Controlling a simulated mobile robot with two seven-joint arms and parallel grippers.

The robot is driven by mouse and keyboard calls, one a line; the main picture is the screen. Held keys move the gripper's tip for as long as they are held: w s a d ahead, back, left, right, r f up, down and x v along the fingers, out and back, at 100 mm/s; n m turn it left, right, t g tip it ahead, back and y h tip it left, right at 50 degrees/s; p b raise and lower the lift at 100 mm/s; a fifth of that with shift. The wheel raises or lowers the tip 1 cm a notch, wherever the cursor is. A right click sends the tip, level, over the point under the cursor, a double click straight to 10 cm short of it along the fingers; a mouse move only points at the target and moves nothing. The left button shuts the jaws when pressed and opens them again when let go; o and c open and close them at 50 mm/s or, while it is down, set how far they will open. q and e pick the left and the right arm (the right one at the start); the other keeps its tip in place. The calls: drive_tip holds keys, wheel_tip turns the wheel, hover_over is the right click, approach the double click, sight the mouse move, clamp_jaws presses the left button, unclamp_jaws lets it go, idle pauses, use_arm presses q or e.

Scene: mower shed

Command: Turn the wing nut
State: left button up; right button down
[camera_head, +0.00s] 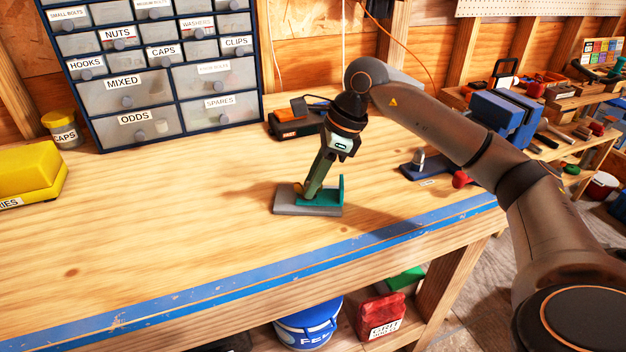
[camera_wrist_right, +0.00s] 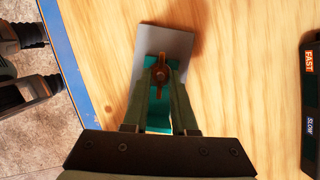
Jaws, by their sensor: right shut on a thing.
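The wing nut (camera_wrist_right: 160,76) is a small brass-coloured piece with two wings, seen from above in the right wrist view. It sits at a teal bracket (camera_head: 334,190) on a grey base plate (camera_head: 300,208), which stands on the workbench. The plate also shows in the right wrist view (camera_wrist_right: 165,42). My right gripper (camera_head: 306,190) points down at the bracket. Its two green fingers (camera_wrist_right: 160,82) are closed around the wing nut, one on each side. In the head view the fingers mostly hide the nut. My left gripper is not in view.
A black and orange device (camera_head: 296,122) lies behind the bracket, near the drawer cabinet (camera_head: 165,72). A blue-based item (camera_head: 425,166) lies to the right. A yellow box (camera_head: 28,168) is at the far left. The bench's blue front edge (camera_head: 240,265) is close; wood left of the bracket is clear.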

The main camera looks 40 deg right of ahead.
idle(0.5)
drive_tip(key=c, duration=0.7)
unclamp_jaws()
drive_tip(key=shift+r, duration=0.15)
drive_tip(key=v, duration=1.2)
drive_tip(key=shift+r+p, duration=0.2)
drive_tip(key=shift+p, duration=0.2)
